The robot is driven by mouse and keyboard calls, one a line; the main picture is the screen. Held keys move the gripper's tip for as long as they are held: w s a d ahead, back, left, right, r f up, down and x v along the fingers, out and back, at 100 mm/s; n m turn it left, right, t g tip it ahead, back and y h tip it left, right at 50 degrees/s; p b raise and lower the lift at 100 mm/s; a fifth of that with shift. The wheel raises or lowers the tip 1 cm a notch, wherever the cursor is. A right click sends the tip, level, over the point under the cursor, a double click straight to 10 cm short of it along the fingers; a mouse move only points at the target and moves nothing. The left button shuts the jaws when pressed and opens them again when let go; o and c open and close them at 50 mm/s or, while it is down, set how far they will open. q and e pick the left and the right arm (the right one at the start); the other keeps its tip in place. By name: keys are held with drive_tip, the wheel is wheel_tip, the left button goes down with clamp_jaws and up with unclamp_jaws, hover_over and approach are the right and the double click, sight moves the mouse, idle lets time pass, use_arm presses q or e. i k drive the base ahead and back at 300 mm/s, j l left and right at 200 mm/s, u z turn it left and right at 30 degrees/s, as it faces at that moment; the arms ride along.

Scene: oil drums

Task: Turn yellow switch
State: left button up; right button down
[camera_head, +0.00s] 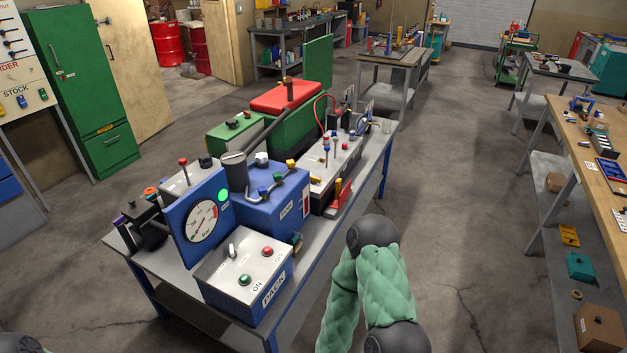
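A small yellow knob or switch (290,164) sits on top of the blue machine (272,212) in the middle of the near bench, among blue and dark valve parts. It is too small to tell which way it is turned. The PACK control box (248,276) at the bench's front corner has a silver toggle switch (232,250), a green button (244,280) and a red button (268,251). My bent right arm shows at the bottom middle, right of the bench. Neither gripper is in view.
The grey metal bench (310,262) also bears a round gauge (202,221) and a green-and-red machine (285,97). A wooden workbench (599,137) stands at the right. Open concrete floor (460,190) lies between them. A green cabinet (88,85) is at the left.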

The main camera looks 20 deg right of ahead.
sight(314, 180)
drive_tip(key=l+u, duration=0.2)
drive_tip(key=u, duration=0.25)
drive_tip(key=i+l+u, duration=0.1)
drive_tip(key=l+u, duration=0.15)
drive_tip(key=u, duration=0.25)
drive_tip(key=l+u, duration=0.15)
drive_tip(key=l, duration=0.35)
drive_tip(key=l+u, duration=0.15)
drive_tip(key=l, duration=0.3)
drive_tip(key=k+l+u, duration=0.15)
drive_tip(key=l, duration=0.35)
drive_tip(key=k+l+u, duration=0.15)
drive_tip(key=l, duration=0.3)
drive_tip(key=l+u, duration=0.15)
drive_tip(key=l, duration=0.35)
drive_tip(key=k, duration=0.05)
